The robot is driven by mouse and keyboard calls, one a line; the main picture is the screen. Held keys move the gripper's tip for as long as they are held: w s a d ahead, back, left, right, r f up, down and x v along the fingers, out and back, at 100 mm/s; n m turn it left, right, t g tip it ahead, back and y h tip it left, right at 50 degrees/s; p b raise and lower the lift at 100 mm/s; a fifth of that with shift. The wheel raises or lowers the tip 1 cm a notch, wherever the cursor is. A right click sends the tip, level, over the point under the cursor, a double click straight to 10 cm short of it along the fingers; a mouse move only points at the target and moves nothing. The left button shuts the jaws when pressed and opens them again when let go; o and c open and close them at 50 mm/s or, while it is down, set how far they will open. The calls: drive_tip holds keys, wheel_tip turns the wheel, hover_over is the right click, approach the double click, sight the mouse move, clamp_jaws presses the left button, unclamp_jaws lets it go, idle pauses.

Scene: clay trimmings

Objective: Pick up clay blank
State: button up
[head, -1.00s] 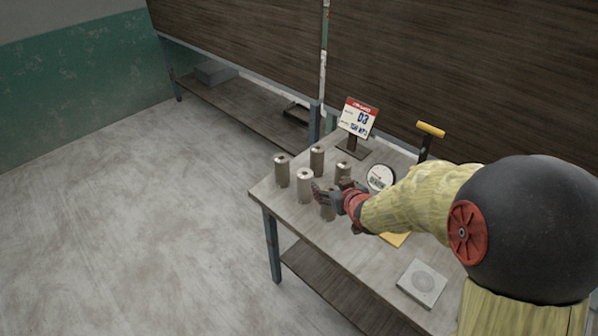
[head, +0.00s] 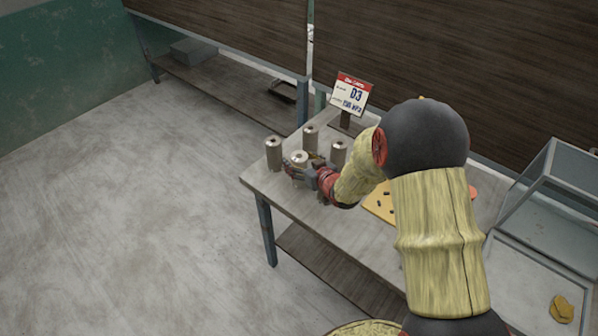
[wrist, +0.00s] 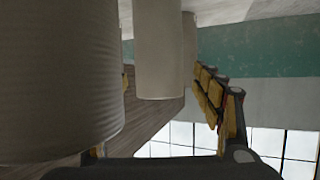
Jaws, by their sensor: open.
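Several grey clay blanks, upright cylinders with a hole in the top, stand on the table. In the head view one blank (head: 298,157) is right at my gripper (head: 300,169), its lower part covered by the fingers. Others stand at its left (head: 274,155), behind it (head: 311,139) and at its right (head: 338,153). In the wrist view a near blank (wrist: 60,75) fills the left side and hides most of one finger. Another blank (wrist: 158,50) shows farther off, left of the other finger (wrist: 220,100). My gripper is open; I cannot tell whether it touches a blank.
The table (head: 262,182) has a free front-left edge. A D3 sign (head: 353,95) stands behind the blanks. An orange-yellow board (head: 378,205) lies right of my gripper, partly behind my arm. A clear-sided box (head: 555,190) is at the right.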

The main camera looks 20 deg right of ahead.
drive_tip(key=shift+w+a+f, duration=0.1)
drive_tip(key=shift+w+f, duration=0.15)
drive_tip(key=shift+w, duration=0.3)
drive_tip(key=shift+c, duration=0.3)
clamp_jaws()
idle(0.4)
drive_tip(key=shift+r, duration=0.15)
